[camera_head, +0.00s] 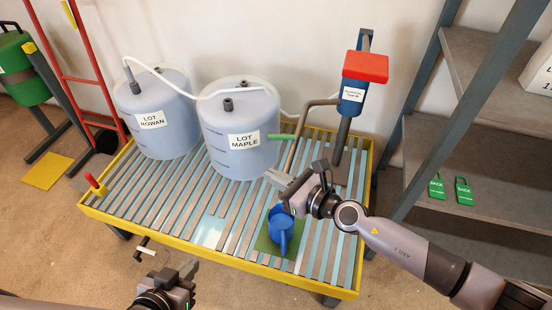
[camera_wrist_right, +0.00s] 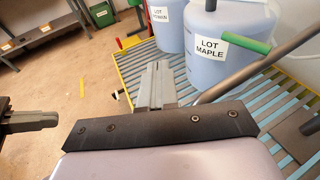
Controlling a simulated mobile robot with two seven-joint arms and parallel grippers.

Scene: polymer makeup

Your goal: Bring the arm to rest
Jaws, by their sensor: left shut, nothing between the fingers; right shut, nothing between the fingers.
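My right arm (camera_head: 400,245) reaches in from the right over the slatted table. Its gripper (camera_head: 272,177) is shut and empty, in front of the tank labelled LOT MAPLE (camera_head: 240,140) and above the slats. In the right wrist view the shut fingers (camera_wrist_right: 157,85) point toward the slats, with nothing between them. My left gripper (camera_head: 188,270) is low in the head view, in front of the table's near edge, shut and empty. It seems to show at the left edge of the right wrist view (camera_wrist_right: 40,120).
The tank LOT ROWAN (camera_head: 155,115) stands left of LOT MAPLE. A blue jug (camera_head: 280,228) stands on a green mat (camera_head: 265,245) below my right gripper. A pump with a red top (camera_head: 365,66) stands behind. Shelves (camera_head: 480,160) with green tags (camera_head: 463,190) are at the right.

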